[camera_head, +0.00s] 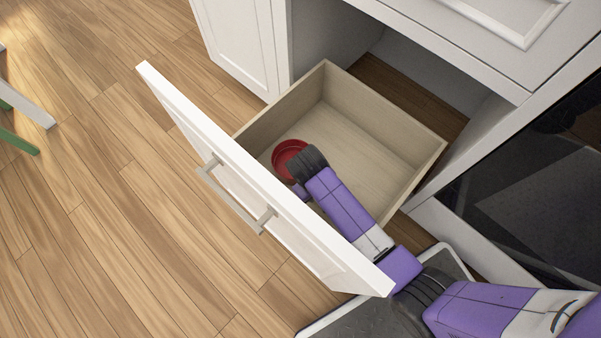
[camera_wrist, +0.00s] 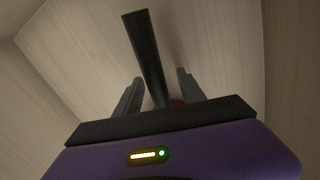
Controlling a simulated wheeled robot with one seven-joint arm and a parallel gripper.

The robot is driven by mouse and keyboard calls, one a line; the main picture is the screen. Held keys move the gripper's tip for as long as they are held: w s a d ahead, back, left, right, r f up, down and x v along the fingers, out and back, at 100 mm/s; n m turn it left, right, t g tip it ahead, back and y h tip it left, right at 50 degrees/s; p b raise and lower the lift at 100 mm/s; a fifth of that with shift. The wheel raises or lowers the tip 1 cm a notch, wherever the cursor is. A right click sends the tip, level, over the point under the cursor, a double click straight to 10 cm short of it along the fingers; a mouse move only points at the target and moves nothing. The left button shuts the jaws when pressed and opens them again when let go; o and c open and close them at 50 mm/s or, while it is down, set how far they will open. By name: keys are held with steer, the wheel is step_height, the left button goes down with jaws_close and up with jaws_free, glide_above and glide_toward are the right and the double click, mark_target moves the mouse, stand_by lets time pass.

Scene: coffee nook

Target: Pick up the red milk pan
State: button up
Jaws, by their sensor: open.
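The red milk pan (camera_head: 288,152) lies in the open drawer, near its front panel, partly hidden by my wrist in the head view. In the wrist view only a small bit of red (camera_wrist: 177,102) shows, by the gripper's base. A long dark bar (camera_wrist: 149,50), which looks like the pan's handle, runs between the two fingers of my gripper (camera_wrist: 159,76). The fingers are open, one on each side of the bar, with gaps visible. In the head view my wrist covers the fingers and the handle.
The pale wooden drawer (camera_head: 385,110) is pulled out of a white cabinet (camera_head: 240,45); its walls stand around my gripper. The rest of the drawer floor looks bare. A dark oven front (camera_head: 530,190) is at right.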

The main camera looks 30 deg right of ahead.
steer(key=shift+d+f, duration=0.1)
steer(key=shift+f, duration=0.45)
steer(key=shift+c, duration=0.5)
jaws_close()
steer(key=shift+r, duration=0.1)
stand_by(0.4)
